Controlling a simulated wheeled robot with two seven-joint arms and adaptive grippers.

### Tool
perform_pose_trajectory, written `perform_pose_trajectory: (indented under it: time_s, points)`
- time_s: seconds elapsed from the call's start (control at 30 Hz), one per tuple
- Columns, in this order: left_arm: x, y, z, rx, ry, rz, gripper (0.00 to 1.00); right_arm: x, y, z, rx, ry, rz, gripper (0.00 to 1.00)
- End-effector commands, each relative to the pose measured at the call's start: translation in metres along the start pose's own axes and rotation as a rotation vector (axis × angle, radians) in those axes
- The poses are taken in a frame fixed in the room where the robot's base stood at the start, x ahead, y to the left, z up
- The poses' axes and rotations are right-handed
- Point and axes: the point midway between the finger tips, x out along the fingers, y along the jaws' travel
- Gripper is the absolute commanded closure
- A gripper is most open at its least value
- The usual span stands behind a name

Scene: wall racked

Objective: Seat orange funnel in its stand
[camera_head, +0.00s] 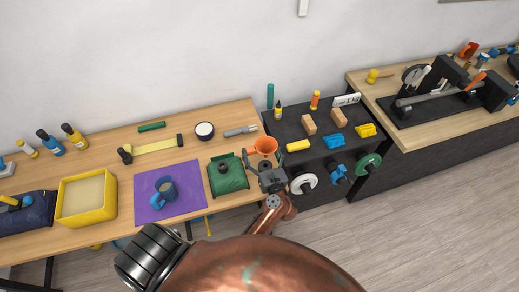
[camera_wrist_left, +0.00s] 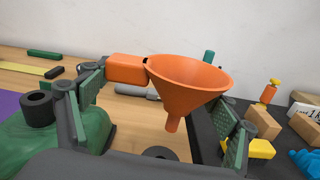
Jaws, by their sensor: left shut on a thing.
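The orange funnel (camera_head: 265,146) is at my left gripper (camera_head: 270,178), near the right end of the wooden bench. In the left wrist view the funnel (camera_wrist_left: 188,85) is upright, cone open upward and spout down, with its blocky orange handle (camera_wrist_left: 128,69) toward the left finger. My left gripper (camera_wrist_left: 165,112) is shut on the funnel; the exact contact is partly hidden. A dark ring (camera_wrist_left: 160,153) shows below the spout, apart from it; I cannot tell whether it is the stand. My right gripper is not in view.
A green lumpy object (camera_head: 228,180) with a black ring on top lies just left of the gripper. A black rack (camera_head: 292,130) with blocks stands right. A white-topped round container (camera_head: 205,130) stands behind.

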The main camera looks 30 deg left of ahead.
Motion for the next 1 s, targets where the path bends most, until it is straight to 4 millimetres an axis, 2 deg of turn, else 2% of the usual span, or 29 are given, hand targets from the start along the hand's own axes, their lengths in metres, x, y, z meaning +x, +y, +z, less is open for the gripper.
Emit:
perform_pose_trajectory:
  time_s: [0.2,0.63,1.0]
  points:
    - [0.0,-0.001,-0.016,0.001,0.0,-0.001,0.46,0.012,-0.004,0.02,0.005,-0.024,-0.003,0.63]
    - [0.0,-0.004,-0.057,0.002,0.0,0.0,0.46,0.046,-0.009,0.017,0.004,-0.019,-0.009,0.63]
    - [-0.002,-0.003,-0.052,0.007,0.0,0.0,0.46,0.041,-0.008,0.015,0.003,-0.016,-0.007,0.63]
